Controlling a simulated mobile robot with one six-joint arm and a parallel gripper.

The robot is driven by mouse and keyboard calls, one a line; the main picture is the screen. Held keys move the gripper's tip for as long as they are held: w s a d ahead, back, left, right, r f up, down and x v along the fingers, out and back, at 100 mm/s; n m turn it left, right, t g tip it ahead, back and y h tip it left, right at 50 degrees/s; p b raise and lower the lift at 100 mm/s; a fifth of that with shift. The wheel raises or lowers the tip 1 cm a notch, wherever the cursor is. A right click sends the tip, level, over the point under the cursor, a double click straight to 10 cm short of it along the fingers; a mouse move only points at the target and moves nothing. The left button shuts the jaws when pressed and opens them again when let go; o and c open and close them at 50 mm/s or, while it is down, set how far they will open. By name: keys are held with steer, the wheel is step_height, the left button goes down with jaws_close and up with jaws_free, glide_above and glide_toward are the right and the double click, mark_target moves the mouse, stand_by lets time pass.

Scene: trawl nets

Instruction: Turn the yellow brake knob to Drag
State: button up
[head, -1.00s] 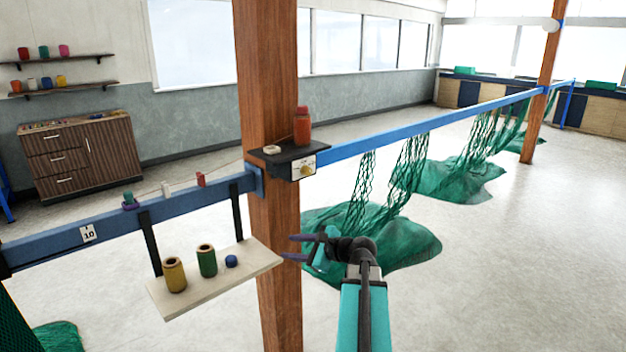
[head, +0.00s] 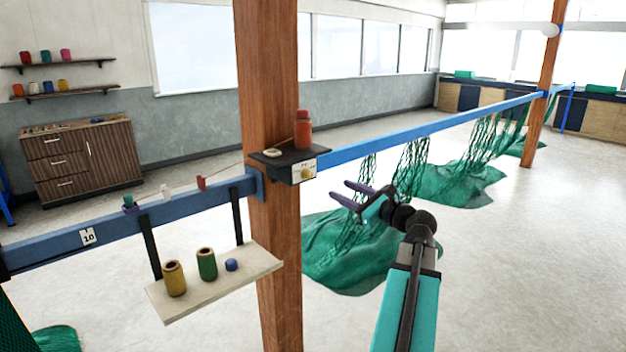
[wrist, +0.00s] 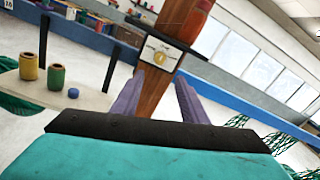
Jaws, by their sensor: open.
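The yellow brake knob (head: 306,173) is on the pale front plate of a dark box (head: 290,163) fixed to the wooden post. The knob also shows in the wrist view (wrist: 158,57), ahead of the fingers and between them. The plate's markings are too small to read. My gripper (head: 352,192) is open and empty, to the right of the knob and a little lower in the head view, apart from it. Its two purple fingers show in the wrist view (wrist: 156,95).
A red bottle (head: 303,130) stands on the box. The wooden post (head: 270,80) carries a blue rail (head: 430,125) with green nets (head: 350,245) hanging from it. A pale shelf (head: 215,285) at lower left holds a yellow spool, a green spool and a blue piece.

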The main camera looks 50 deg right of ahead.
mark_target(310, 176)
steer(key=w+p, duration=0.1)
steer(key=w, duration=0.3)
steer(key=w+d+p, duration=0.1)
steer(key=w, duration=0.3)
steer(key=w+p, duration=0.1)
steer(key=w, duration=0.2)
steer(key=shift+w+d+r+p, duration=0.1)
steer(key=shift+w+d+p, duration=0.05)
steer(key=shift+w+p, duration=0.25)
steer(key=shift+w, duration=0.95)
jaws_close()
